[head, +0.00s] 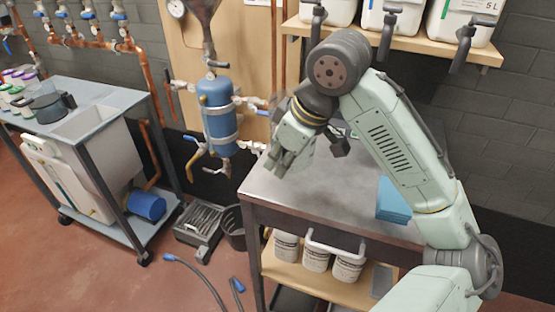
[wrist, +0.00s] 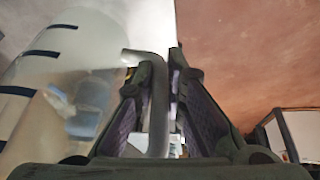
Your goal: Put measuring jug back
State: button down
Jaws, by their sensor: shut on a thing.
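The measuring jug (wrist: 60,75) is clear with dark graduation marks and fills the left of the wrist view. Its grey handle (wrist: 157,105) runs between the two fingers of my gripper (wrist: 166,75), which is shut on it. In the head view my gripper (head: 284,155) points down above the left back part of the metal-topped bench (head: 310,192). There the jug is hard to make out against the bench, and I cannot tell whether its base touches the top.
A blue stack (head: 393,201) lies at the bench's right. Large canisters with taps (head: 392,14) stand on the shelf above. A blue vessel with valves (head: 217,110) is behind left. A cart (head: 98,115) with a sink and small containers stands at left. The bench's front middle is clear.

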jog(key=f, duration=0.1)
jog(key=w+f, duration=0.1)
jog(key=w+p, duration=0.1)
jog(key=shift+w+a+f, duration=0.1)
jog(key=shift+a+f, duration=0.15)
jog(key=shift+f, duration=0.65)
jog(key=shift+f, duration=0.1)
jog(key=shift+f, duration=0.15)
jog(key=c, duration=1.7)
grip_release()
jog(key=shift+o, duration=0.2)
